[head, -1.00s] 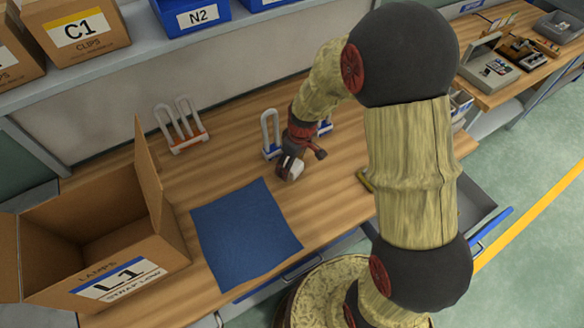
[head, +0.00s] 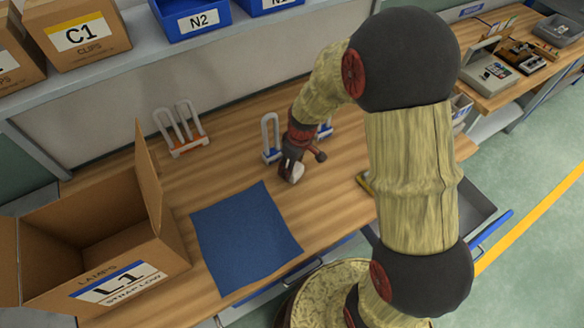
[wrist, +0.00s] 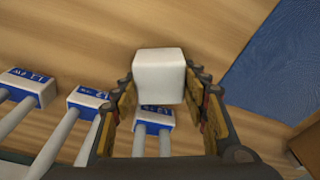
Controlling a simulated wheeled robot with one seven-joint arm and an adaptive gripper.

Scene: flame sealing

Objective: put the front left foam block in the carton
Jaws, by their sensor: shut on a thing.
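A small white foam block (wrist: 159,78) sits between my gripper's fingers in the wrist view, and my gripper (wrist: 160,92) is shut on it. In the head view the block (head: 297,172) shows at the tip of my gripper (head: 291,170), near the right edge of the blue mat. I cannot tell whether the block touches the table.
A blue mat (head: 245,240) lies between my gripper and the carton. White U-shaped tubes with blue bases (wrist: 88,100) stand close by my gripper. The carton's raised flap (head: 148,180) faces the mat.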

